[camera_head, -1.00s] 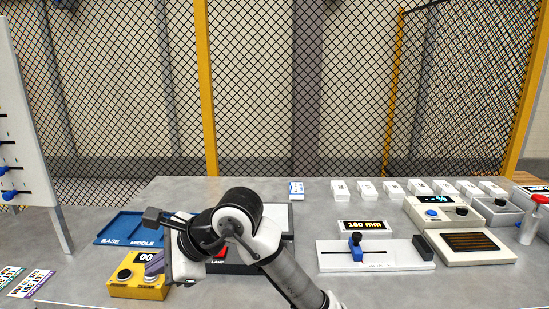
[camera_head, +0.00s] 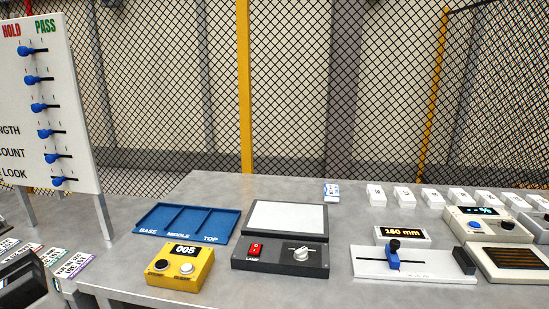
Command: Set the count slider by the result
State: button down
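The white board (camera_head: 75,110) stands at the left with HOLD and PASS printed at the top. Several blue-knobbed sliders run down it. The count slider (camera_head: 51,158) is beside the COUNT label, the second row from the bottom; its knob sits at the left end of its slot, on the HOLD side. The yellow counter box (camera_head: 180,270) on the table reads 005 and has a black and a light button. My gripper is not in view now.
The blue tray (camera_head: 188,206) marked BASE, MIDDLE, TOP looks empty. A dark lamp box (camera_head: 280,257), a white slide gauge (camera_head: 415,265) and a display reading 160 or 180 mm (camera_head: 402,234) stand rightward. Printed cards (camera_head: 75,265) and a dark device (camera_head: 22,285) are lower left.

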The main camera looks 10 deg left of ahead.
aim_at(50, 159)
jog(key=u, duration=1.4)
